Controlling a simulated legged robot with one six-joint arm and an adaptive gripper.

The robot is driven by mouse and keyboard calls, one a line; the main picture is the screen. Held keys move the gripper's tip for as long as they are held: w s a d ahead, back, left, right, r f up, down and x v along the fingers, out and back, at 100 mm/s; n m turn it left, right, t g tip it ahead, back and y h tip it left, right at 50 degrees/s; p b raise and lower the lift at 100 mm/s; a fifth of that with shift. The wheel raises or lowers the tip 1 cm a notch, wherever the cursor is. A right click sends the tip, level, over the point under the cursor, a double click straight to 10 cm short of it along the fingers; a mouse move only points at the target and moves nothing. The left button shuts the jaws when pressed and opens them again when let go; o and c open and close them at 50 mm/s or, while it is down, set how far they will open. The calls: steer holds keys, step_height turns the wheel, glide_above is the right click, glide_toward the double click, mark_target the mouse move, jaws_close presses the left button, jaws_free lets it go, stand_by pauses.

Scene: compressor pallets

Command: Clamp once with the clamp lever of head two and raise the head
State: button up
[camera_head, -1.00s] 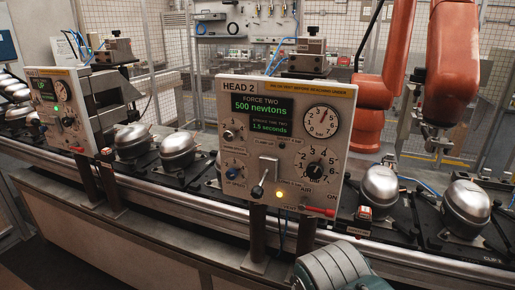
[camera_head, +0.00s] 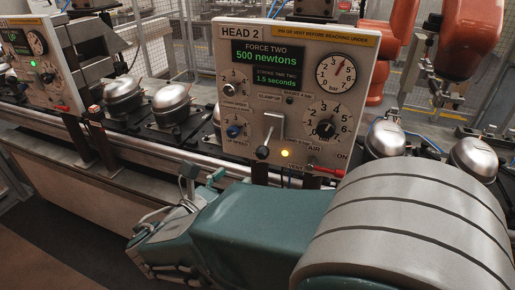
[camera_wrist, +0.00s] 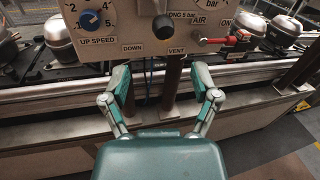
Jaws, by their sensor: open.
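The head two panel (camera_head: 350,120) is a grey box reading "HEAD 2", "FORCE TWO 500 newtons" and "1.5 seconds". Its lever has a black knob (camera_head: 262,153) on a metal stem at the low middle of the panel, tilted down and toward me. The knob (camera_wrist: 163,27) shows large at the top of the wrist view, above the printed words DOWN and VENT. My gripper (camera_wrist: 160,82) is open and empty, its two green fingers spread below the knob and apart from it. In the head view my arm crosses below the panel.
A red AIR handle (camera_head: 325,171) sticks out at the panel's lower right, near ON. A yellow lamp (camera_head: 285,153) glows beside the lever. Two posts (camera_wrist: 172,85) stand under the panel. Silver compressors (camera_head: 125,97) ride the conveyor. Another head panel (camera_head: 35,65) stands left.

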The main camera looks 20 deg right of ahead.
mark_target(258, 156)
steer(key=x, duration=1)
steer(key=shift+d, duration=0.25)
jaws_close()
